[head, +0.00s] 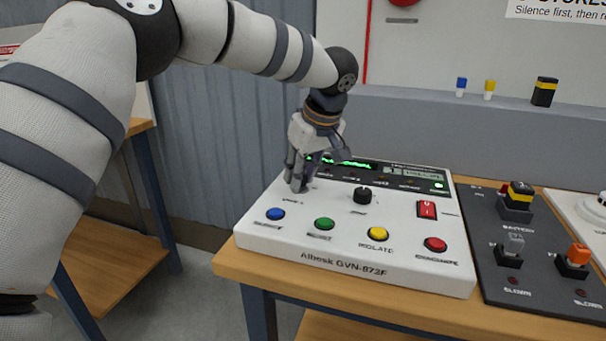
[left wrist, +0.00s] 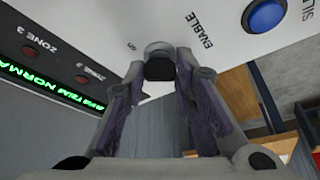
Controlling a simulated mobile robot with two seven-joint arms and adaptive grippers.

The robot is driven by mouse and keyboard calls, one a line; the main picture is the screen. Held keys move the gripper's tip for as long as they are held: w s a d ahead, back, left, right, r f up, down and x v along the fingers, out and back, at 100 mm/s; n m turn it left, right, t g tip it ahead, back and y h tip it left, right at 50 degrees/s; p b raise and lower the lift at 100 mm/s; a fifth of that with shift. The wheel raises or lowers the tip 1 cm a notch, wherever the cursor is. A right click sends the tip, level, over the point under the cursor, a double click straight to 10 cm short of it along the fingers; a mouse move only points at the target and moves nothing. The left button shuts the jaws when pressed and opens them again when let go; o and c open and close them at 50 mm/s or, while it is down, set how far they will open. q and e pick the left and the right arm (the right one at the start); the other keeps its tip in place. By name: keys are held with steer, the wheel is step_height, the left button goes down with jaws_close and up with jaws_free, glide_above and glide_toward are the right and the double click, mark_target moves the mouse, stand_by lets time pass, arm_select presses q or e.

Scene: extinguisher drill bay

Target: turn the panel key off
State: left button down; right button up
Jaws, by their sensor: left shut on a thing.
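The white panel (head: 330,236), marked Albesk GVN-873F, lies on a wooden bench and also fills the top of the left wrist view (left wrist: 205,14). My left gripper (head: 298,184) reaches down onto its back left part. In the left wrist view its fingers (left wrist: 160,66) are closed around a small dark key (left wrist: 160,69) in a round grey collar, near the printed word ENABLE. The fingers hide the key in the head view. I cannot tell which way the key points. My right gripper is in neither view.
The panel carries a black knob (head: 362,195), a red rocker switch (head: 427,209) and blue, green, yellow and red buttons along the front. A dark board (head: 490,222) with battery and blown-fuse holders lies to the right. Small spare parts (head: 489,90) stand on the back ledge.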

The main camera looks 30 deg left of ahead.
arm_select(q)
steer(key=n+g, duration=0.1)
steer(key=n, duration=0.1)
steer(key=n+b, duration=0.1)
steer(key=n, duration=0.1)
steer(key=shift+w+f+g+y, duration=0.2)
steer(key=shift+g+y, duration=0.1)
steer(key=shift+g, duration=0.1)
steer(key=shift+r+n+g+b, duration=0.1)
steer(key=shift+n+g+b, duration=0.4)
steer(key=shift+n, duration=1.2)
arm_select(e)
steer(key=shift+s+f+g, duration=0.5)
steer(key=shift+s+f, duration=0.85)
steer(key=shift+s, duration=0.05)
arm_select(q)
steer(key=c, duration=1.3)
jaws_free()
steer(key=shift+r, duration=0.2)
steer(key=v, duration=0.6)
steer(key=shift+d+r, duration=0.3)
steer(key=shift+r, duration=0.3)
